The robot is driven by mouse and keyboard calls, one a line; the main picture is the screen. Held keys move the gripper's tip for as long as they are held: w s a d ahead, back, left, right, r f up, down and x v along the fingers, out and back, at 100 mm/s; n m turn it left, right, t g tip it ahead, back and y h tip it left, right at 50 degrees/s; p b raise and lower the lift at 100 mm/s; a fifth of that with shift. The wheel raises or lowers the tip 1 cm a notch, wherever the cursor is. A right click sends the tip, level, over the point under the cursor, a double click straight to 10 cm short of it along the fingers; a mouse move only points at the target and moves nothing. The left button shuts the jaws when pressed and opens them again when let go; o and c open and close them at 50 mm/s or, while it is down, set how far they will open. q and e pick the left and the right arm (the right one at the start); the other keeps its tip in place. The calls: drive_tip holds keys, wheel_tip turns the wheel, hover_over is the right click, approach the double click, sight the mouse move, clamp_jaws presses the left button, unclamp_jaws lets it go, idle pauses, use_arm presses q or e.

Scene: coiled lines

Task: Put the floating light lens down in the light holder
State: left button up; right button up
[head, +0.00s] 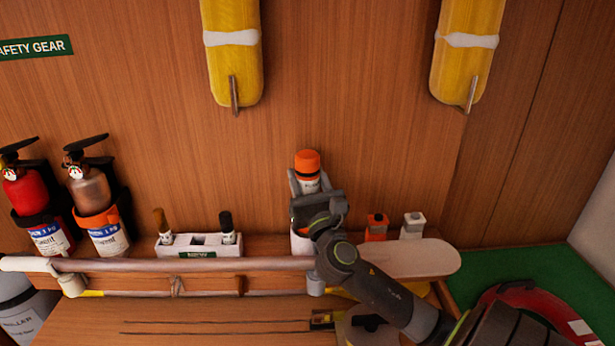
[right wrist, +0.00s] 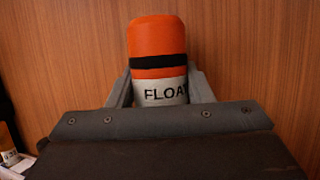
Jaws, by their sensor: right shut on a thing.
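The floating light (head: 307,163) is orange on top with a black band and a white lower body lettered "FLOA". It stands upright in my right gripper (head: 314,187), which is shut on it in front of the wooden wall. In the right wrist view the floating light (right wrist: 158,50) rises between the two fingers; its lower end is hidden by the gripper. A white, cup-like piece (head: 301,243) shows on the shelf just below the gripper, partly covered by my right arm; it may be the light holder. My left gripper is not in view.
A white rack (head: 200,245) with two upright tubes stands to the left, and two fire extinguishers (head: 97,215) farther left. Small orange (head: 376,227) and white (head: 412,226) bottles stand right. A pale rail (head: 170,264) runs along the shelf front. Yellow floats (head: 232,60) hang above.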

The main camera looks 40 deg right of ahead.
sight(308, 193)
drive_tip(key=shift+f+b, duration=1.2)
drive_tip(key=shift+f, duration=0.5)
drive_tip(key=o, duration=1.4)
drive_tip(key=shift+s+a, duration=0.1)
drive_tip(key=shift+o, duration=0.2)
drive_tip(key=shift+f, duration=0.1)
drive_tip(key=s+a+b, duration=0.1)
drive_tip(key=s+a, duration=0.5)
drive_tip(key=s, duration=0.7)
drive_tip(key=shift+s+a+f, duration=0.15)
drive_tip(key=shift+s+f, duration=0.05)
drive_tip(key=shift+f, duration=0.25)
